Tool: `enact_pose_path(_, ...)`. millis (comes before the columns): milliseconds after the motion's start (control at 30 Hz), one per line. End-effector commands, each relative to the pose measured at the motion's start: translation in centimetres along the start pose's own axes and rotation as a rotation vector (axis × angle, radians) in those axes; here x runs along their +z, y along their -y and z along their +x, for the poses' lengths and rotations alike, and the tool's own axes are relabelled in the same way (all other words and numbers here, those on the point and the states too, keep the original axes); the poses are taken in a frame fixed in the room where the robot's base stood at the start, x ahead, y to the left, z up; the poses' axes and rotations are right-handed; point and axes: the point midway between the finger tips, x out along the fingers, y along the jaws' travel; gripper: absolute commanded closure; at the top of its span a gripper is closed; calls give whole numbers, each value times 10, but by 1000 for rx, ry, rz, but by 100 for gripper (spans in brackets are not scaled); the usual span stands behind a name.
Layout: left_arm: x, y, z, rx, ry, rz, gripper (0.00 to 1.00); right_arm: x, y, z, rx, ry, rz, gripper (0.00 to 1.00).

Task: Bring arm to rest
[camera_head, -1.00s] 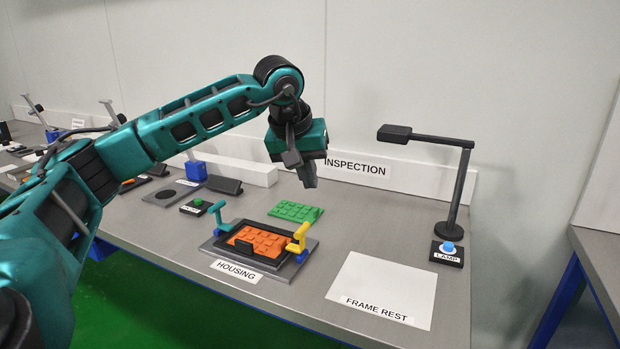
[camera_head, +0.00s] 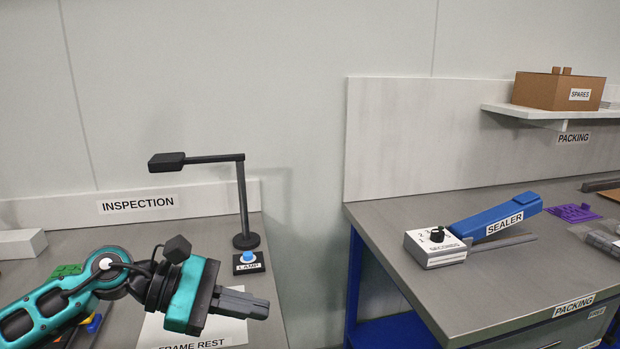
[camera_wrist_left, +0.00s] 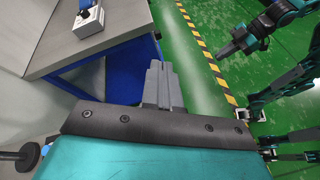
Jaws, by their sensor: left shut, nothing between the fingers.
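My left arm reaches in from the lower left of the head view. Its gripper (camera_head: 245,303) points right, shut and empty, in the air in front of the inspection bench and over the edge of the white frame rest (camera_head: 225,331) in the picture. In the left wrist view the shut gripper fingers (camera_wrist_left: 161,85) stand in front of the packing bench corner and green floor. Another arm of mine with a dark gripper (camera_wrist_left: 232,47) shows at the upper right of that view; its jaws are too small to judge.
The lamp (camera_head: 243,200) and its blue-button box (camera_head: 248,263) stand on the inspection bench. A gap separates it from the packing bench (camera_head: 400,280), which holds the sealer (camera_head: 495,215). A spares box (camera_head: 540,90) sits on a shelf.

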Motion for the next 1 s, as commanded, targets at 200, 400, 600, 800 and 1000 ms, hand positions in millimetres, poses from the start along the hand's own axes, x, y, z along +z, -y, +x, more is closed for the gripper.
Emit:
enact_pose_path(200, 23, 10, 36, 175, 450, -754, 100, 0, 0, 0, 0, 0, 0, 100)
enact_pose_path(400, -10, 15, 32, 317, 833, -1518, 100, 0, 0, 0, 1, 0, 0, 100)
enact_pose_path(600, -92, 58, 19, 481, 1231, -2291, 100, 0, 0, 0, 1, 0, 0, 100)
enact_pose_path(800, -169, 152, 11, -574, -1375, 2430, 100, 0, 0, 0, 1, -1, 0, 100)
enact_pose_path(1000, -205, 237, 8, -532, -1202, 1940, 100, 0, -1, 0, 1, -1, -1, 100)
